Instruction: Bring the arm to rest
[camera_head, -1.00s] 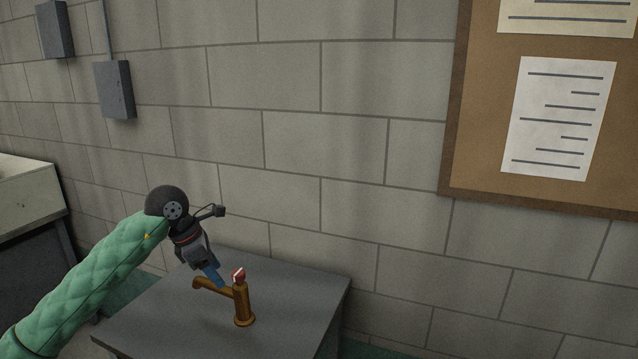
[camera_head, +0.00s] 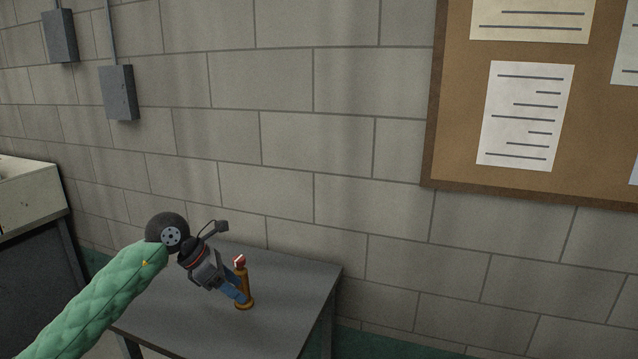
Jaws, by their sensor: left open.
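My left arm, in a green quilted sleeve, reaches in from the lower left in the head view. Its gripper (camera_head: 238,292) has blue fingers and is open. It points down and to the right, in front of a brass faucet (camera_head: 244,290) with a red-topped handle (camera_head: 240,262). The gripper hides the faucet's spout. I cannot tell whether the fingers touch the faucet. My right gripper is not in view.
The faucet stands on a grey table (camera_head: 290,290) against a block wall. A pale sink-like unit (camera_head: 28,195) stands at the far left. Two grey wall boxes (camera_head: 118,92) and a cork board (camera_head: 455,120) hang on the wall. The table's right side is clear.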

